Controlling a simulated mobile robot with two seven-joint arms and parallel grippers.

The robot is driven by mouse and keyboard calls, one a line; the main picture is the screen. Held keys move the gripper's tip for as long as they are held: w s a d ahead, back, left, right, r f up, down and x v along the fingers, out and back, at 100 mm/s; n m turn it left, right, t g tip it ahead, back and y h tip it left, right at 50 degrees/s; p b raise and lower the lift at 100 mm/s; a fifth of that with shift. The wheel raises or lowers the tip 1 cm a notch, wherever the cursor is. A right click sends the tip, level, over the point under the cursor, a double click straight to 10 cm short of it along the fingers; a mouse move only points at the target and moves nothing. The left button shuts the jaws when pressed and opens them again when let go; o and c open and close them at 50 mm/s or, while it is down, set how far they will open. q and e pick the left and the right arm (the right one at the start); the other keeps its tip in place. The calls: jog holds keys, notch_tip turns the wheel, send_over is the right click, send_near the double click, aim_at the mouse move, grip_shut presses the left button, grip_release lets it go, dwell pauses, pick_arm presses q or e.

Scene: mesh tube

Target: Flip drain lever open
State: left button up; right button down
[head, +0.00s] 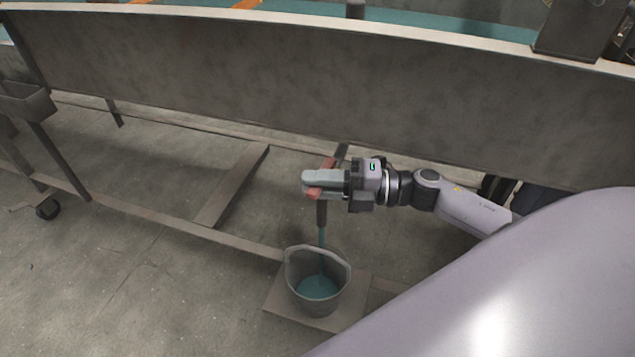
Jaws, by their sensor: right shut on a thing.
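My right gripper (318,181) reaches in from the right below the long metal trough. It is shut on the reddish drain lever (328,163); bits of red show above and below the grey fingers, which hide the rest. A dark drain pipe (321,212) hangs down just under the gripper. A thin teal stream (321,240) runs from the pipe into the bucket (335,288), which has teal liquid in its bottom. My left gripper is not in view.
The trough wall (250,75) spans the view above the gripper. The bucket stands on a flat plate (282,299) on the concrete floor. Frame rails (232,187) and legs run under the trough. The floor at the lower left is clear.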

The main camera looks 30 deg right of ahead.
jog(key=shift+r, duration=0.1)
jog(key=c, duration=1.1)
grip_release()
jog(key=shift+w, duration=0.1)
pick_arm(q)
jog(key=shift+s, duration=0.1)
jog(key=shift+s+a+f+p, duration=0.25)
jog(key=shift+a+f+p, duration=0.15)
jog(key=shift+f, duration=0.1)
pick_arm(e)
jog(key=v, duration=0.7)
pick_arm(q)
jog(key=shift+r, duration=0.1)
